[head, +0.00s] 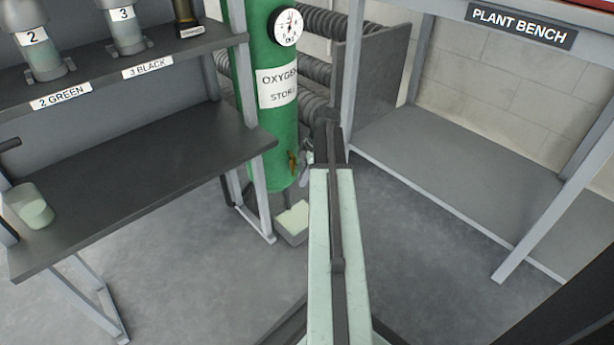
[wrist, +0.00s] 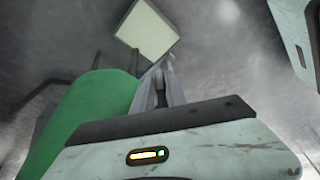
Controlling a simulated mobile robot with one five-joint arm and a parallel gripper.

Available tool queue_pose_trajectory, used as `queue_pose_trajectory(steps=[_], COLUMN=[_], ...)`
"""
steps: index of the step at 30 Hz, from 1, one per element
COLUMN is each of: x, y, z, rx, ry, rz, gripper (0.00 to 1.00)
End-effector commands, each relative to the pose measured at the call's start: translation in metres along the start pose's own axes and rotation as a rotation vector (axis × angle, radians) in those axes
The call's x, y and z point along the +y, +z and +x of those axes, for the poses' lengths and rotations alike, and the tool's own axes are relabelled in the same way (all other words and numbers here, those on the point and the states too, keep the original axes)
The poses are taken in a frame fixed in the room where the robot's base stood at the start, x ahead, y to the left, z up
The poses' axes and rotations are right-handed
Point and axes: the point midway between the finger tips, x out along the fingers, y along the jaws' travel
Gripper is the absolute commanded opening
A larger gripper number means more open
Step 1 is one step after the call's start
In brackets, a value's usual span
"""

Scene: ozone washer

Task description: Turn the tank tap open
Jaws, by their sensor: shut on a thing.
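The tall green oxygen tank (head: 266,110) stands in the middle of the head view, and its rounded green side fills the left of the wrist view (wrist: 95,105). The brass tank tap (head: 292,163) sticks out low on the tank's right side. My gripper (head: 306,158) is at the tap's right side, with its grey fingers shut on the tap. In the wrist view the fingers (wrist: 162,84) are close together beside the tank. They hide the gripped part, so I cannot tell how far the tap is turned.
A small tray (head: 293,221) with pale contents sits on the floor below the tap; it also shows in the wrist view (wrist: 146,30). A dark bench (head: 130,190) stands left, holding a pale green cup (head: 33,208). The plant bench frame (head: 450,160) stands right.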

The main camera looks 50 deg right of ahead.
Motion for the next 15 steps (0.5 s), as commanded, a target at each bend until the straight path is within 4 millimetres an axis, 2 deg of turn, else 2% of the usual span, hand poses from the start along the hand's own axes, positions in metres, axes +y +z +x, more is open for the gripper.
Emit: queue_pose_trajectory(steps=[1,3,15], x=[-0.0027,-0.0026,-0.0008], y=[-0.0054,-0.0072,-0.0077], z=[0.0005,0.0010,-0.0038], rx=[0.006,0.006,0.002], ry=[-0.009,-0.010,-0.006], rz=[-0.005,-0.008,-0.008], gripper=[0.20,0.38,0.38])
